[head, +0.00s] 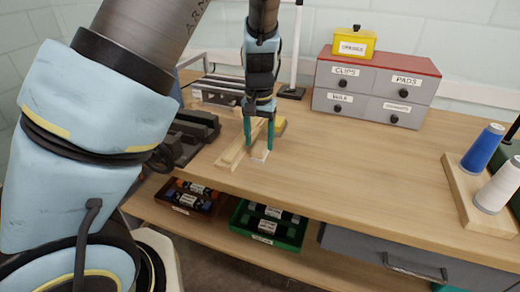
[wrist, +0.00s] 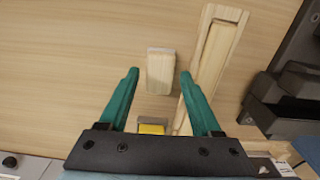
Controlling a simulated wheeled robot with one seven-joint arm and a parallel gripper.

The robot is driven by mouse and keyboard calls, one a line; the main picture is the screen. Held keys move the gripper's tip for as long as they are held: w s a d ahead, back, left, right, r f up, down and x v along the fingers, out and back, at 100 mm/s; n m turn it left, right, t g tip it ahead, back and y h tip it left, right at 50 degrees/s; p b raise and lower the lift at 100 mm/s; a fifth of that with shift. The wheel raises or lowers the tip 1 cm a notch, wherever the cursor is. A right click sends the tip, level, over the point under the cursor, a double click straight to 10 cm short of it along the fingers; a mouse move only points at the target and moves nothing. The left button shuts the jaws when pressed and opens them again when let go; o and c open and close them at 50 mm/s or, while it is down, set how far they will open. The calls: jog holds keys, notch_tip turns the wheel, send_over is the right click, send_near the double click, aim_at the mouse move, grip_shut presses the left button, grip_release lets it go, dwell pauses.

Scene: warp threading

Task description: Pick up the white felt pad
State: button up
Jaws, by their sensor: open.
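A small pale wooden block (wrist: 160,74) with a whitish strip, likely the white felt pad (wrist: 161,50), along one end lies on the table in the wrist view. In the head view the whitish piece (head: 259,156) shows at the fingertips, partly hidden. My gripper (wrist: 158,74) is open and points down, with one teal finger on each side of the block. The fingers look apart from it, and nothing is held. In the head view my gripper (head: 259,149) is low over the table; whether the tips touch the wood cannot be told.
A long wooden tray (wrist: 213,55) lies close beside the right finger in the wrist view. A yellow-topped item (wrist: 152,127) is near the gripper's palm. Dark blocks (head: 190,135) stand left in the head view; a drawer cabinet (head: 374,88) stands behind. The table's middle right is clear.

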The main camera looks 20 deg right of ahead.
aim_at(259, 148)
jog(key=shift+s+f, duration=0.1)
jog(key=shift+f, duration=1.6)
grip_shut()
